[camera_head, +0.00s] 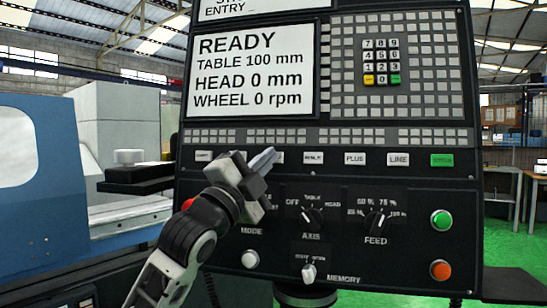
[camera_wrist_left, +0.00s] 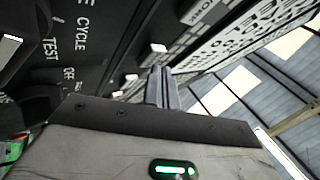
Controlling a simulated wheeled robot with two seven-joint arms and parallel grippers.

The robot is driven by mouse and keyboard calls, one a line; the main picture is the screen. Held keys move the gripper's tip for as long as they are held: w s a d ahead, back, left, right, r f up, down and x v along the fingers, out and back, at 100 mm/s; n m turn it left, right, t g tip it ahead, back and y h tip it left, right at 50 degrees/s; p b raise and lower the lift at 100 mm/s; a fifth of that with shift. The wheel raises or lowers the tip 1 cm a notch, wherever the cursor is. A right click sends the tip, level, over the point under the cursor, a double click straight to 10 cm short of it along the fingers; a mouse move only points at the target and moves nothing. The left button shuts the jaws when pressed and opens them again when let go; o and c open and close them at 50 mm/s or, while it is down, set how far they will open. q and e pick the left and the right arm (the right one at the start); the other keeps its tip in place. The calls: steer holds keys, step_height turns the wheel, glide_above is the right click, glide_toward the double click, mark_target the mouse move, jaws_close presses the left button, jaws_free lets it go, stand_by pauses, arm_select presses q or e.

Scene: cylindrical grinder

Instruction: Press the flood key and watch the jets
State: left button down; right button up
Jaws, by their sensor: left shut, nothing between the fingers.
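The control panel (camera_head: 350,172) faces me, with a row of small labelled keys below its screen. I cannot read the word flood on any key; the leftmost key (camera_head: 203,155) has a label too small to read. My left gripper (camera_head: 270,157) is shut and empty, its fingertips over the left part of that key row and hiding part of it. I cannot tell if the tips touch a key. In the left wrist view the shut fingers (camera_wrist_left: 160,88) point toward the panel. No jets can be made out. My right gripper is out of view.
The screen (camera_head: 252,70) shows READY and wheel 0 rpm. Below the keys are an axis knob (camera_head: 312,216), a feed knob (camera_head: 376,222), a green button (camera_head: 441,221) and an orange button (camera_head: 440,269). The blue machine housing (camera_head: 45,190) stands at left.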

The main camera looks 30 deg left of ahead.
arm_select(q)
steer(key=shift+w+a, duration=0.15)
steer(key=shift+w, duration=0.25)
stand_by(0.4)
steer(key=shift+s, duration=0.15)
steer(key=shift+s+d, duration=0.2)
steer(key=shift+s, duration=0.45)
steer(key=s, duration=0.1)
steer(key=s+d, duration=0.1)
steer(key=s, duration=0.1)
steer(key=s+r+p, duration=0.1)
steer(key=shift+s+d, duration=0.3)
steer(key=shift+s, duration=0.05)
stand_by(0.8)
